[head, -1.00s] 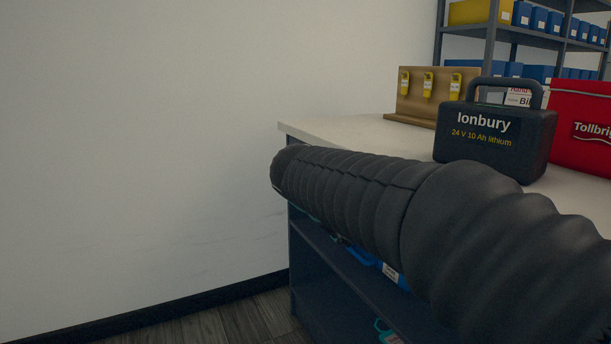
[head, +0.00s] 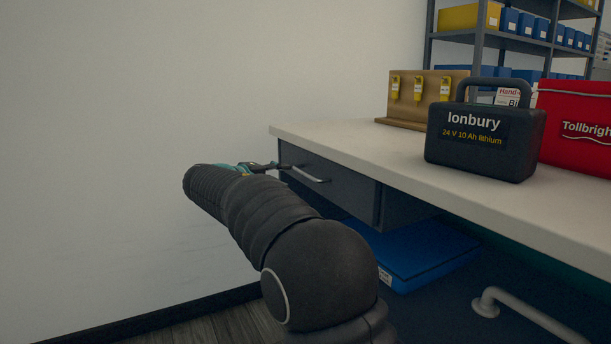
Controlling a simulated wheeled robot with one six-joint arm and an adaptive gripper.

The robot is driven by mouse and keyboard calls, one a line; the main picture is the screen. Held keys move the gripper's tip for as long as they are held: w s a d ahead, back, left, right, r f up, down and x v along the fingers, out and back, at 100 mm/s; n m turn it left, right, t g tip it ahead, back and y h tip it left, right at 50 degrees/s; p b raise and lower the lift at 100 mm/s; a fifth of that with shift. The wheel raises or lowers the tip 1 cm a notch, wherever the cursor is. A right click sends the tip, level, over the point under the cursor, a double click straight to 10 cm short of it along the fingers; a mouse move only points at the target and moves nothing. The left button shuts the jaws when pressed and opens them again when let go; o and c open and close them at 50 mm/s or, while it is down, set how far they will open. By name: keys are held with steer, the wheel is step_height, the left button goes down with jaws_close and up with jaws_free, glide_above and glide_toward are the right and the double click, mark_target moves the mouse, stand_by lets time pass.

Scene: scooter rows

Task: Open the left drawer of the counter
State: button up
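The counter (head: 480,202) has a pale top and runs from the middle to the right in the head view. Its left drawer (head: 345,193) has a dark grey front just under the top, at the counter's left end, and looks shut. A silver bar handle (head: 310,175) is on that front. My gripper (head: 272,167) is at the left end of the drawer front, close to the handle's left end. My black arm hides part of it. It is too small to tell whether the fingers are apart or touch the handle.
A black Ionbury battery (head: 483,150), a red Tollbright box (head: 575,125) and a wooden key board (head: 400,110) stand on the counter. A blue bin (head: 420,250) sits below. A grey rail (head: 530,318) is at lower right. A white wall (head: 110,150) closes the left.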

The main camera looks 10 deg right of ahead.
mark_target(304, 174)
steer(key=x, duration=1)
steer(key=shift+w+d+f+p, duration=0.1)
steer(key=shift+w+d+p, duration=0.15)
steer(key=shift+p, duration=0.15)
jaws_close()
